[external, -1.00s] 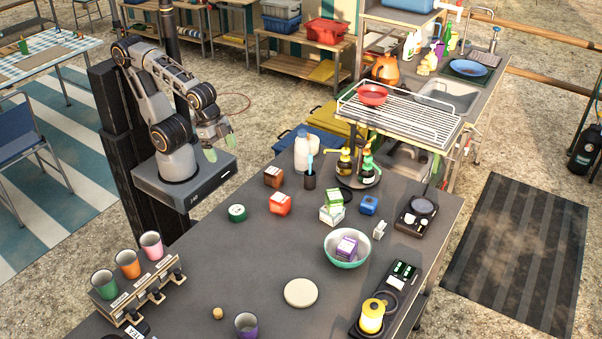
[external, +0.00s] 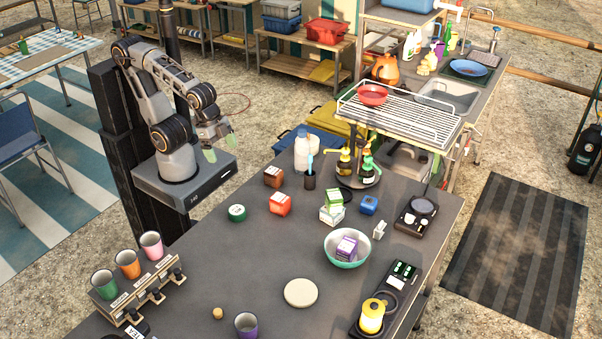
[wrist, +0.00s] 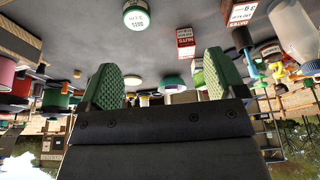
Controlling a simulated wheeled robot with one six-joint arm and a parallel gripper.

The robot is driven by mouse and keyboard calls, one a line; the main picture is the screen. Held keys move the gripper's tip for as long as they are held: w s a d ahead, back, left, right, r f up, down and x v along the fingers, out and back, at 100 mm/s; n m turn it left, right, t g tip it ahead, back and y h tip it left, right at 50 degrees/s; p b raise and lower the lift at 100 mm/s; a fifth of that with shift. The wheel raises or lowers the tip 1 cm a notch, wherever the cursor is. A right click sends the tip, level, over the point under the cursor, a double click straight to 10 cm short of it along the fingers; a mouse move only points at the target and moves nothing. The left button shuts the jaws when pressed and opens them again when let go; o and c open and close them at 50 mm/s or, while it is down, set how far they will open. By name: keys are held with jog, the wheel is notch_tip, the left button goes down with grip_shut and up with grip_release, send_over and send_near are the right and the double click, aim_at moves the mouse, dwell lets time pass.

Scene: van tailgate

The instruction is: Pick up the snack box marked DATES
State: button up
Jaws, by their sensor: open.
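My gripper (external: 220,147) is open and empty, held in the air beside the left edge of the table. Its two green pads stand wide apart in the wrist view (wrist: 162,84).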

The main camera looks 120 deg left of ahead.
aim_at(270, 175)
jog(key=w+f+m+g+y, duration=0.1)
jog(key=f+m+g+y, duration=0.1)
jog(key=f+m, duration=0.1)
jog(key=w+d+f+m+g+y, duration=0.1)
jog(key=f+m+g+y, duration=0.1)
jog(key=f, duration=0.3)
jog(key=w+f+m+g+y+b, duration=0.1)
jog(key=f+m+g+y, duration=0.1)
jog(key=f+m, duration=0.2)
jog(key=shift+d+f, duration=0.25)
jog(key=shift+f, duration=0.3)
jog(key=w+m+y, duration=0.1)
jog(key=w+a+f+m+y, duration=0.1)
jog(key=m, duration=0.1)
jog(key=m+y, duration=0.1)
jog(key=y, duration=0.1)
jog(key=shift+w+a+f+m, duration=0.15)
jog(key=shift+w+a+m, duration=0.15)
jog(key=shift+w, duration=0.1)
jog(key=w+r+m+y, duration=0.1)
jog(key=w+a+r+m+t+y, duration=0.1)
jog(key=w+a+r+m+y, duration=0.1)
jog(key=shift+w+r+t, duration=0.1)
jog(key=shift+w+t, duration=0.2)
jog(key=shift+m+y, duration=0.3)
jog(key=shift+m, duration=0.1)
jog(key=x, duration=0.7)
jog(key=shift+a, duration=0.25)
jog(key=shift+x, duration=3.1)
jog(key=shift+c, duration=0.4)
